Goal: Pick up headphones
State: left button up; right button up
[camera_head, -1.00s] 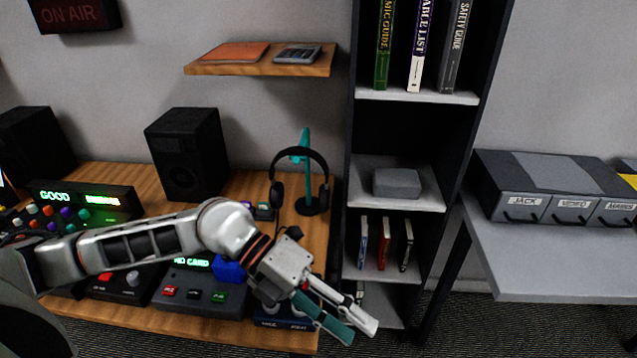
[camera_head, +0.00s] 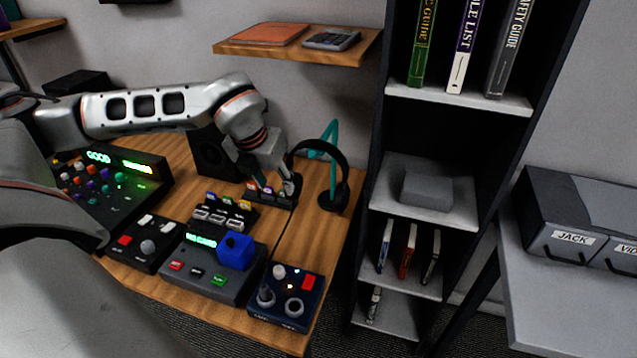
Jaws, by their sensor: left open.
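The black headphones (camera_head: 345,170) hang on a teal stand (camera_head: 333,136) with a round dark base, at the back right of the wooden desk. My left gripper (camera_head: 272,186) is open, pointing down at the left side of the headphones. One finger is close to the left ear cup, which is partly hidden by the gripper. I cannot tell whether they touch. My right gripper is not in view.
Small devices with coloured plugs (camera_head: 224,213) stand just in front of the gripper. A control box with a blue block (camera_head: 236,251) and a knob box (camera_head: 286,296) fill the desk's front. A wooden wall shelf (camera_head: 352,55) hangs above; a dark bookshelf (camera_head: 458,100) stands to the right.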

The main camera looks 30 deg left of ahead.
aim_at(290, 168)
pick_arm(q)
jog(key=w, duration=0.2)
jog(key=w+a+p, duration=0.1)
jog(key=w, duration=0.4)
jog(key=shift+w+a, duration=0.15)
jog(key=shift+a, duration=0.15)
jog(key=x, duration=0.5)
jog(key=shift+w+p, duration=0.15)
jog(key=shift+p, duration=0.2)
grip_shut()
